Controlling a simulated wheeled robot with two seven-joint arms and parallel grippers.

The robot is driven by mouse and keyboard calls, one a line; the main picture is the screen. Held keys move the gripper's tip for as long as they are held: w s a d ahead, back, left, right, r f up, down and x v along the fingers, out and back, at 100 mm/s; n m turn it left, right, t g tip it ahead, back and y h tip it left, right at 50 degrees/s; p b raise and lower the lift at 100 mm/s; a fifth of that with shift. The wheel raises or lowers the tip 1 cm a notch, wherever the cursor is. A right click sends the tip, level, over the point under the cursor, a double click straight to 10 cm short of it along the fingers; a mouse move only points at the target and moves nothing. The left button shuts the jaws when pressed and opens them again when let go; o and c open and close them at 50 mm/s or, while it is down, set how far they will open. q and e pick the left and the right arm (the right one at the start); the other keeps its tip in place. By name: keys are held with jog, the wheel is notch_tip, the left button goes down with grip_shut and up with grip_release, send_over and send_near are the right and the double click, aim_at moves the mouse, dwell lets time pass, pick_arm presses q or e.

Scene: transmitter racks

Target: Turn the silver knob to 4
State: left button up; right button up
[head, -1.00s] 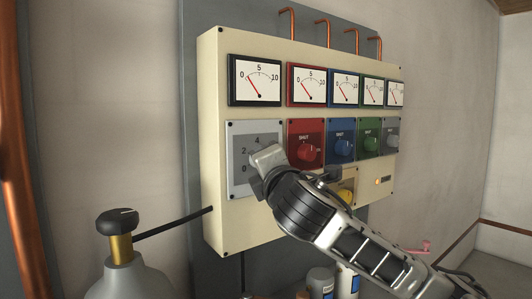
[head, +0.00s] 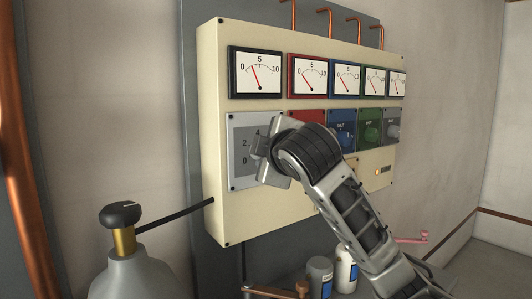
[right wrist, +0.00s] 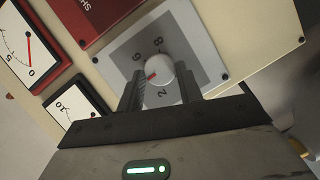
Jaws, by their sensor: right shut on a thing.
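The silver knob (right wrist: 162,70) sits on the silver panel (head: 239,176), the leftmost in the lower row of the cream box. My right gripper (head: 262,148) reaches it from the right and covers the knob in the head view. In the right wrist view its two fingers stand on either side of the knob, shut on it. The knob's red mark points between 2 and 6; the 4 is hidden there by a finger. The gauge (head: 255,73) above the silver panel has its needle a little below 5. My left gripper is not in view.
Red, blue (head: 342,137), green (head: 370,133) and grey (head: 392,130) knob panels continue to the right, the red one mostly covered by my arm. A gas cylinder (head: 136,278) stands at lower left. Bottles (head: 345,270) stand below the box.

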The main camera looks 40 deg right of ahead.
jog(key=shift+m, duration=0.4)
jog(key=o, duration=1)
jog(key=shift+d, duration=0.1)
jog(key=shift+s, duration=0.1)
